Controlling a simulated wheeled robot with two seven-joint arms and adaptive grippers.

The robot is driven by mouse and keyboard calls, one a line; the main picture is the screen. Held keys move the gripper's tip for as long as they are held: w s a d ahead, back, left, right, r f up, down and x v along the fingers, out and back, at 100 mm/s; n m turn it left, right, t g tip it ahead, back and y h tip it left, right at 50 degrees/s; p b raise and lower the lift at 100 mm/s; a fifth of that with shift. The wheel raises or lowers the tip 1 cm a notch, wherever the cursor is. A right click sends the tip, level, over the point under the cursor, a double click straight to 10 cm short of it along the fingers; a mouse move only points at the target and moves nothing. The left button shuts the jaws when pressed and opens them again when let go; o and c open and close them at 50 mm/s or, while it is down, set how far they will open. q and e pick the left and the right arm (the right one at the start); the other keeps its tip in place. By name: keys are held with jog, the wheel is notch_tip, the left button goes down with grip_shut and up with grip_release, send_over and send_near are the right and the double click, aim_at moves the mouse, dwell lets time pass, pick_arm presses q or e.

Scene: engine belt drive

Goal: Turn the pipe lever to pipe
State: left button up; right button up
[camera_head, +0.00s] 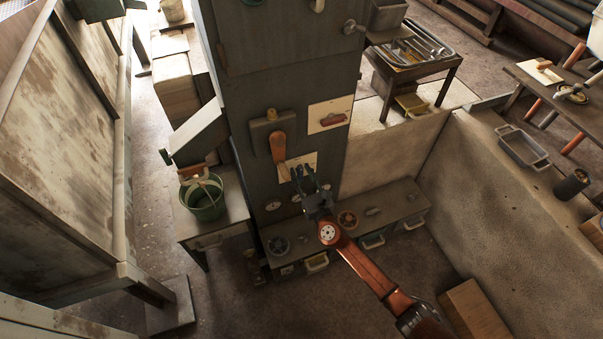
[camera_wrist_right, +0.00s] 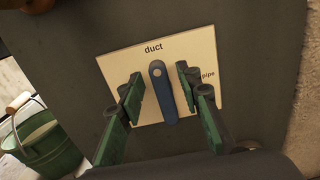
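The pipe lever (camera_wrist_right: 165,95) is a blue bar on a pale plate (camera_wrist_right: 206,48) fixed to a dark grey panel. The plate reads "duct" at the top and "pipe" at the right. The bar stands nearly upright below the word "duct", its lower end leaning slightly right. My right gripper (camera_wrist_right: 159,80) is open, with one green-sided finger on each side of the lever and gaps visible between. In the head view my right gripper (camera_head: 304,174) is in front of the plate (camera_head: 289,168) and hides the lever. My left gripper is out of view.
An orange handle (camera_head: 278,147) hangs just above and left of the plate. A red handle (camera_head: 333,119) on another plate is up to the right. A green bucket (camera_head: 205,199) stands on a side table at the left. A low shelf (camera_head: 397,211) runs below the cabinet.

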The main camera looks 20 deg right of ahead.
grip_shut()
dwell(0.4)
jog(key=shift+d+m, duration=0.1)
jog(key=shift+m, duration=0.2)
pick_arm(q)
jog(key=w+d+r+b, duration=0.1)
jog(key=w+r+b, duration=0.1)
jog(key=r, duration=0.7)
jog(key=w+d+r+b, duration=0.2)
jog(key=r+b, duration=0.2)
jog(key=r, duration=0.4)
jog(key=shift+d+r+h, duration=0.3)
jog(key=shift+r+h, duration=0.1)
pick_arm(e)
jog(key=shift+d+f+m, duration=0.35)
jog(key=shift+f+m, duration=0.05)
jog(key=shift+m, duration=2.45)
jog(key=shift+d+f+m, duration=0.35)
jog(key=shift+d+m, duration=0.05)
jog(key=shift+m, duration=2.4)
jog(key=shift+d+f+m, duration=0.35)
jog(key=shift+f+m, duration=0.05)
jog(key=shift+m, duration=2.45)
